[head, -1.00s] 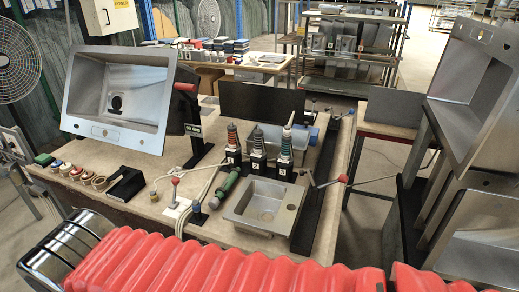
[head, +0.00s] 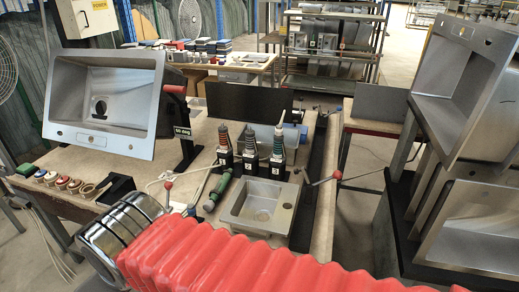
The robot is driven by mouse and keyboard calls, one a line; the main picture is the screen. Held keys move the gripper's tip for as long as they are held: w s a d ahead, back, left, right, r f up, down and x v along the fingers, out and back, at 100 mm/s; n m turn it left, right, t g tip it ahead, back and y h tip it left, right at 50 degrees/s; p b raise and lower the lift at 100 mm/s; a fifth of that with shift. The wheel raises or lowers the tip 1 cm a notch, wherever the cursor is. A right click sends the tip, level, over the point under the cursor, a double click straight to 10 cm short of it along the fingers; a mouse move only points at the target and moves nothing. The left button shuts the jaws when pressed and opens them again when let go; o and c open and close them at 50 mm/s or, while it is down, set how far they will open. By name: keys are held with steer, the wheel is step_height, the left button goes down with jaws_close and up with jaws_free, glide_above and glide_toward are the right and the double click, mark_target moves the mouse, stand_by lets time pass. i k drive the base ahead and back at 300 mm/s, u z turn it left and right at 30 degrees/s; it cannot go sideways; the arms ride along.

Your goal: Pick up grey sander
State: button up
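Three upright power tools stand in black numbered holders on the wooden bench, behind a small steel sink. The middle one (head: 250,140) has a dark grey body and looks most like the grey sander, though it is too small to be sure. The left one (head: 224,137) has orange-red rings and the right one (head: 278,141) has teal rings and a pale tip. My gripper is out of view; only my red-sleeved arm with its metal joint crosses the foreground, in front of the bench.
The small sink (head: 259,206) lies in front of the tools, beside a green cylindrical tool (head: 218,190). A large tilted sink (head: 106,100) stands at left. Red-knobbed levers (head: 337,174) stick up nearby. Stacked sinks (head: 468,220) stand at right.

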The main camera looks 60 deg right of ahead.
mark_target(251, 154)
steer(key=u, duration=0.05)
steer(key=i, duration=1)
steer(key=z, duration=0.05)
